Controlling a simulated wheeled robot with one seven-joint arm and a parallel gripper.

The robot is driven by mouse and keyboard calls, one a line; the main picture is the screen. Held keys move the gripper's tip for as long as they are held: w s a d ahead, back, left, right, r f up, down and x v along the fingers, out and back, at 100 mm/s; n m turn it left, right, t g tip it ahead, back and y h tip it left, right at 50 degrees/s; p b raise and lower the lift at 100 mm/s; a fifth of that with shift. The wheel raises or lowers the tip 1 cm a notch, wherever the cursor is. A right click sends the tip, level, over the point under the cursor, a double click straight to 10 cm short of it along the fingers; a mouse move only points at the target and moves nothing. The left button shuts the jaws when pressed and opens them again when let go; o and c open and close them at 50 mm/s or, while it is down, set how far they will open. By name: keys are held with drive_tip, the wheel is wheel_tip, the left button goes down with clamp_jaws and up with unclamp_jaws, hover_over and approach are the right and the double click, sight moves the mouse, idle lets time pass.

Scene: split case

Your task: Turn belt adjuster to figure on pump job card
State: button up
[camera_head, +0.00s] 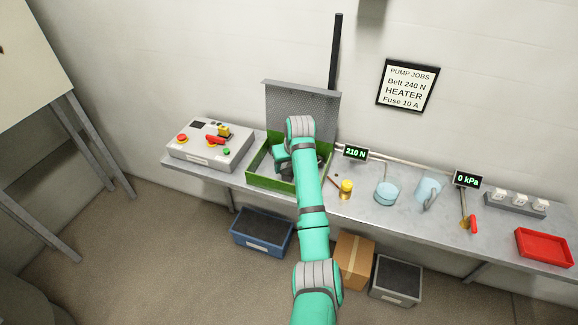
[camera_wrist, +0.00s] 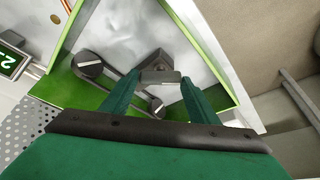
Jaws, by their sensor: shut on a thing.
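The pump job card (camera_head: 407,86) on the wall reads "Belt 240 N", "HEATER", "Fuse 10 A". A small display (camera_head: 355,152) beside the green case (camera_head: 262,180) reads 210 N; part of it shows in the wrist view (camera_wrist: 9,63). My gripper (camera_wrist: 160,88) is inside the case, its two green fingers on either side of a small grey block (camera_wrist: 160,76), which looks like the belt adjuster, and shut on it. A dark belt with pulleys (camera_wrist: 90,66) lies beside and below it. In the head view my arm hides the adjuster and most of the case's inside.
The case's perforated lid (camera_head: 300,100) stands open at the back. A grey control box (camera_head: 210,146) is at left. A yellow-topped part (camera_head: 347,187), glass vessels (camera_head: 387,192), a 0 kPa display (camera_head: 468,180), a socket strip (camera_head: 515,202) and a red tray (camera_head: 544,248) stand at right.

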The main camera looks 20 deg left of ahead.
drive_tip(key=shift+r, duration=0.15)
idle(0.7)
drive_tip(key=o, duration=1)
drive_tip(key=v, duration=1)
drive_tip(key=shift+s+d+r, duration=0.15)
drive_tip(key=shift+s+r, duration=0.05)
drive_tip(key=shift+r, duration=0.1)
drive_tip(key=shift+w, duration=0.1)
